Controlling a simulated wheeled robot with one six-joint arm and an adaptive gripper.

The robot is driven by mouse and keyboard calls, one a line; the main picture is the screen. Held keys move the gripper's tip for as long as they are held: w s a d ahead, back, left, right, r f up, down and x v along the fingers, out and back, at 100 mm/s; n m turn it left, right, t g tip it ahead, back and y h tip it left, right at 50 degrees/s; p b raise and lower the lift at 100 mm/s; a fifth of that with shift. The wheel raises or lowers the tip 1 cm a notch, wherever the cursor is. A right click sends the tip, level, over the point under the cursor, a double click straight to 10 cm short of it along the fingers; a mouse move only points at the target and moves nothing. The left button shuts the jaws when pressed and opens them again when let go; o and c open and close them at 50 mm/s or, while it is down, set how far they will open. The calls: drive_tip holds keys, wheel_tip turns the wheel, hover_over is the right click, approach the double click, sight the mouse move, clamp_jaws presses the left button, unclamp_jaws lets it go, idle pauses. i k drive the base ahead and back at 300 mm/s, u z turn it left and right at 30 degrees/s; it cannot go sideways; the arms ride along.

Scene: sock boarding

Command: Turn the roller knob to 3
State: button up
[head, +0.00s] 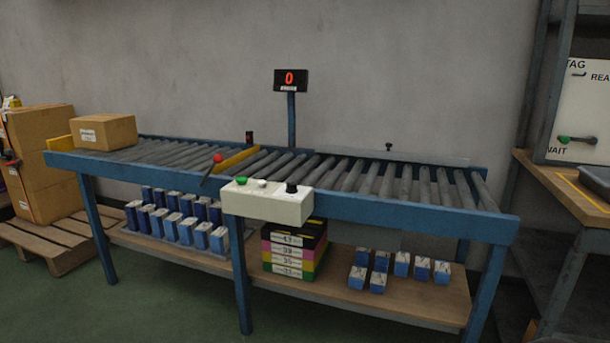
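A black roller knob (291,188) stands at the right end of the top of a cream control box (268,206) on the conveyor's front rail. Its pointer and any scale marks are too small to read. A green button (241,181) and a pale button (262,183) sit to its left on the same box. A display (290,80) on a blue post behind the conveyor shows a red 0. My gripper is not in the head view.
The blue roller conveyor (400,208) carries a cardboard box (104,132) at its left end. A red-knobbed lever (217,159) rises left of the control box. A pallet (52,238) stands left, a wooden bench (570,195) right. Green floor in front is clear.

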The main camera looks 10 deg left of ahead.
sight(291, 187)
drive_tip(key=u, duration=0.3)
drive_tip(key=i, duration=0.65)
drive_tip(key=u, duration=0.5)
